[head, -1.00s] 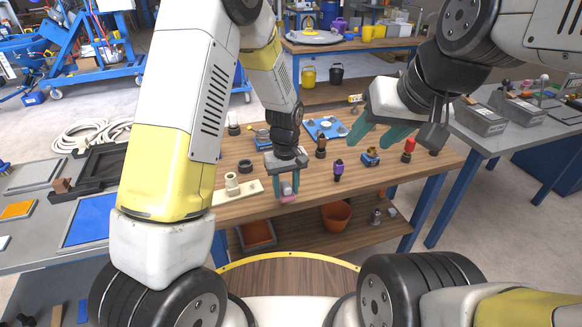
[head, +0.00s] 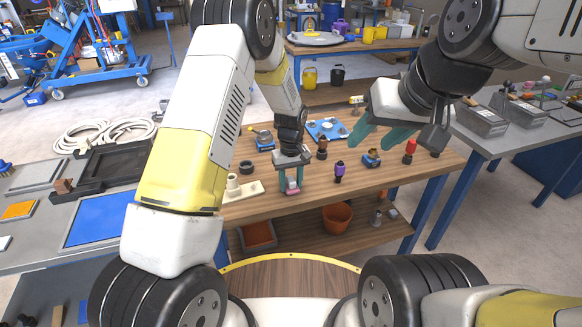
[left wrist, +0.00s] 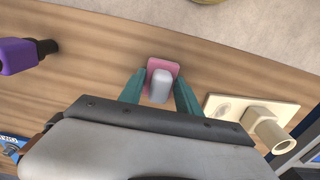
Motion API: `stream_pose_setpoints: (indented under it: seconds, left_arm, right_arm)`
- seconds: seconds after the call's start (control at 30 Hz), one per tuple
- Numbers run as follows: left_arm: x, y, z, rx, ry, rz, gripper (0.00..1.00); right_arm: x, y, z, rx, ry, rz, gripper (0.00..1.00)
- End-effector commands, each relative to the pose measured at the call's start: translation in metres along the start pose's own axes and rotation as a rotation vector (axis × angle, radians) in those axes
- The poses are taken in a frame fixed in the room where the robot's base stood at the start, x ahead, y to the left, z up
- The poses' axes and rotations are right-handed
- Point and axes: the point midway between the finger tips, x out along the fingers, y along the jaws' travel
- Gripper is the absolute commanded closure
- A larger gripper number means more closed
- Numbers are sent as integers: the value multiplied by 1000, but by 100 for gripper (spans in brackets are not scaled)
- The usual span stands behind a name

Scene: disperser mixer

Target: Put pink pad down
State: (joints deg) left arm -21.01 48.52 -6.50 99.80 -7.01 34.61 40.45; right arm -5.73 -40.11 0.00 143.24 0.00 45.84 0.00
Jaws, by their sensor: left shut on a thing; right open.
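The pink pad (left wrist: 165,70) has a light grey block-like grip on top and is held between the teal fingers of my left gripper (left wrist: 160,95). In the head view the pink pad (head: 293,195) is at the front edge of the wooden table (head: 240,214), below my left gripper (head: 291,180). My left gripper is shut on it. Whether the pad touches the tabletop, I cannot tell. My right gripper (head: 400,135) is open and empty, above the table's right part.
A cream bracket with a peg (head: 243,190) lies left of the pad. A purple-topped part (head: 340,171) stands to its right, with a blue-and-brass part (head: 371,158) and a red-topped part (head: 410,151) beyond. Bare wood surrounds the pad.

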Motion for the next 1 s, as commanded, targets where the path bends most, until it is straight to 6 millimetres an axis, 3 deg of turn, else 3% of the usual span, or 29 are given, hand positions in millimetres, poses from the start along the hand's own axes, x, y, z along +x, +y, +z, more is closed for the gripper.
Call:
stream_pose_setpoints:
  seconds: [0.1, 0.13, 0.23, 0.63, 0.77, 1.0]
  left_arm:
    - [3, 0, 0, 0, -1, 0, 100]
    - [3, 0, 0, 0, 0, 0, 56]
    - [2, 0, 0, 0, 0, 0, 38]
    - [-4, 0, 0, 0, 1, 1, 38]
    - [-24, 1, 0, 0, 3, 2, 38]
    - [-76, 1, 0, 0, 3, 3, 38]
  right_arm:
    - [0, 0, 0, 0, 0, 0, 52]
    - [0, 0, 0, 0, 0, 0, 52]
    - [0, 0, 0, 0, 0, 0, 52]
    - [0, 0, 0, 0, 0, 0, 52]
    - [0, 0, 0, 0, 0, 0, 52]
    - [0, 0, 0, 0, 0, 0, 52]
